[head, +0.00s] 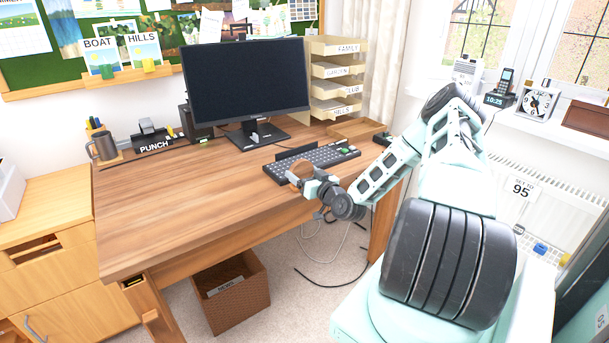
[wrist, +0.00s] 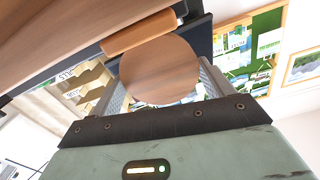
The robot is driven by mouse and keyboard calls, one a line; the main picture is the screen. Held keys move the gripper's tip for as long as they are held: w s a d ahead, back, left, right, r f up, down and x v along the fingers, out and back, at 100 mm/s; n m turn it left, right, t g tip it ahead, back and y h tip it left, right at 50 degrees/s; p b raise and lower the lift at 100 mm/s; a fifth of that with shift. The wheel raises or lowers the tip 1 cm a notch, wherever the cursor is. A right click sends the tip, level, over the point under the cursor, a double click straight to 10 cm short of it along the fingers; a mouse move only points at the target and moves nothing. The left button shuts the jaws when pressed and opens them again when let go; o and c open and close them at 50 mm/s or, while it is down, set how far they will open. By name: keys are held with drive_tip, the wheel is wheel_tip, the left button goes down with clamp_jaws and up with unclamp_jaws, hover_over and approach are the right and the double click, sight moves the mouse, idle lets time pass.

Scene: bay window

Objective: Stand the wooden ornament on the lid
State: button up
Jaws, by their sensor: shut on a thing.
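The wooden ornament (wrist: 160,72) is a brown piece with a round, flat face turned to the wrist camera. It sits between my gripper's fingers, and its far side is hidden. A lighter wooden cylinder (wrist: 140,32) shows just beyond it; I cannot tell whether it is part of the ornament. In the head view my gripper (head: 301,176) is shut on the ornament, at the desk's front right near the keyboard. I cannot make out a lid for certain. A dark reddish-brown box (head: 587,117) stands on the windowsill at the far right.
The desk (head: 190,205) is largely bare at left and middle. Around my gripper are the keyboard (head: 312,166), monitor (head: 245,85), a shallow wooden tray (head: 357,128) and letter trays (head: 335,80). A mug (head: 104,147) stands at left. A clock (head: 537,102) stands on the windowsill.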

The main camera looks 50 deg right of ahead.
drive_tip(key=shift+f, duration=0.1)
drive_tip(key=o, duration=1)
drive_tip(key=shift+c, duration=0.2)
